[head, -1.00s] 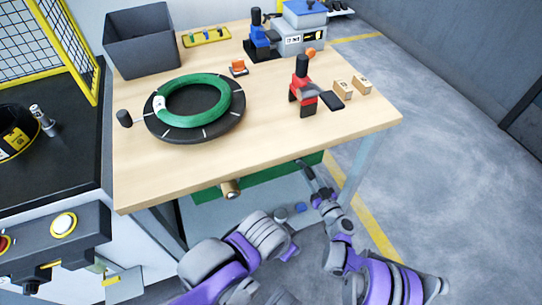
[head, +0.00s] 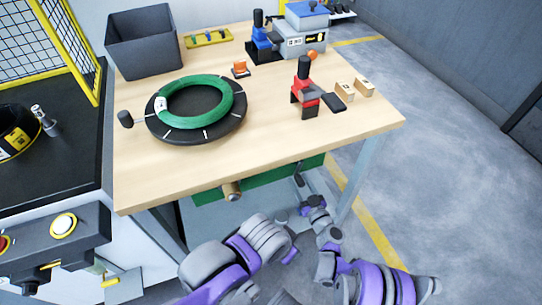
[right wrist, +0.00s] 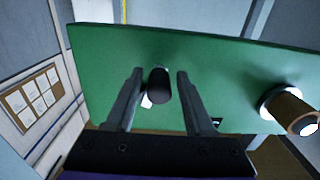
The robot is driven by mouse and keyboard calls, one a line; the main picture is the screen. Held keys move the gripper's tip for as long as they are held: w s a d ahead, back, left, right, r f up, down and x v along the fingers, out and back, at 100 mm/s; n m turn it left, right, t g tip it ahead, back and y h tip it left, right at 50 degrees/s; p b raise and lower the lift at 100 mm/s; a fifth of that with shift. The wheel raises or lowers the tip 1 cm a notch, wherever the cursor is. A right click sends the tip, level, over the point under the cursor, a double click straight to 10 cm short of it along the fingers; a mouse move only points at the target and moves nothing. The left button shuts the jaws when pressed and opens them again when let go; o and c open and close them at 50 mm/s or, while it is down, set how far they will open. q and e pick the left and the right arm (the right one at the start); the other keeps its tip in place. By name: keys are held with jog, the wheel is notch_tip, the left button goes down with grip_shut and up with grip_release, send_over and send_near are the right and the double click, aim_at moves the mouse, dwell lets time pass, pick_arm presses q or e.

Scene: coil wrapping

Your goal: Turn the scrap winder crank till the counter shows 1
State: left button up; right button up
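In the right wrist view, a dark cylindrical knob (right wrist: 158,85), which looks like the crank handle, stands out in front of a green panel (right wrist: 210,65). My right gripper (right wrist: 159,75) is open, with one finger on each side of the knob and a visible gap to both. In the head view the right gripper (head: 298,180) is low by the table's front edge, near the green panel (head: 262,182). The knob is hidden there. I see no readable counter number. No left gripper shows.
A tan cylinder (head: 231,190) juts from the panel; it also shows in the right wrist view (right wrist: 289,108). The wooden table (head: 270,140) carries a green coil (head: 170,108) on a black disc, a red tool (head: 305,92) and small blocks. Floor is free at right.

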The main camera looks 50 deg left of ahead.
dwell(0.4)
jog(key=v, duration=0.9)
jog(key=shift+b, duration=0.35)
dwell(0.5)
